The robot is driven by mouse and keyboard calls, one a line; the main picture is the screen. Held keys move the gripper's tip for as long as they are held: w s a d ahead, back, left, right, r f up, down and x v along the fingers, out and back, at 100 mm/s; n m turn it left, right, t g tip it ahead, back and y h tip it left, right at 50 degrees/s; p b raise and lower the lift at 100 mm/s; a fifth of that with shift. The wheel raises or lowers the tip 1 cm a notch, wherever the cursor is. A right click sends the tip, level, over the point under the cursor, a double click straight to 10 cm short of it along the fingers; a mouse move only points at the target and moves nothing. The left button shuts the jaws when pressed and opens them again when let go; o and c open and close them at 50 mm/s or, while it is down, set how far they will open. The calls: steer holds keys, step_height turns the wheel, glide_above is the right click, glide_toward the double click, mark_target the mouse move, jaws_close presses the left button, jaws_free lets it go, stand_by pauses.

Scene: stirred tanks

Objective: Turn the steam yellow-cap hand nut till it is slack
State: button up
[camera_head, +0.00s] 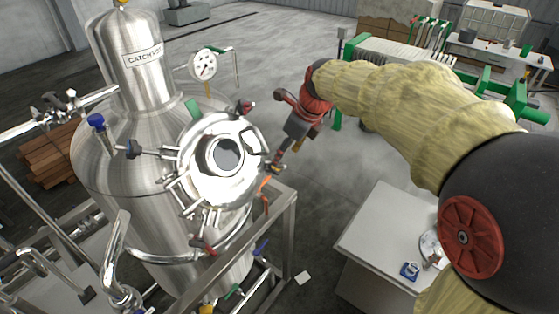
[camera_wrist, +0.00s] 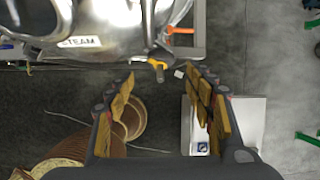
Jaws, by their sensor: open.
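The steam yellow-cap hand nut (camera_wrist: 157,64) shows at the top middle of the wrist view, beside the shiny vessel wall with its STEAM label (camera_wrist: 80,41). Its dark stem points down toward the gap between my fingers. In the head view the nut (camera_head: 276,168) is small at the right rim of the round manway lid (camera_head: 222,160). My gripper (camera_wrist: 162,84) is open, with yellow-padded fingers on either side of the gap and nothing held. In the head view my gripper (camera_head: 287,146) is just above and right of the nut, partly hidden by its own body.
An orange handle (camera_head: 265,182) is below the nut, by the grey steel frame (camera_head: 290,196). Other coloured hand nuts and clamps ring the lid. A white-topped cabinet (camera_head: 375,235) stands at lower right. Open floor lies behind my gripper.

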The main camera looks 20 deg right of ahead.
steer(key=x, duration=0.7)
steer(key=shift+c, duration=0.5)
steer(key=c, duration=1.1)
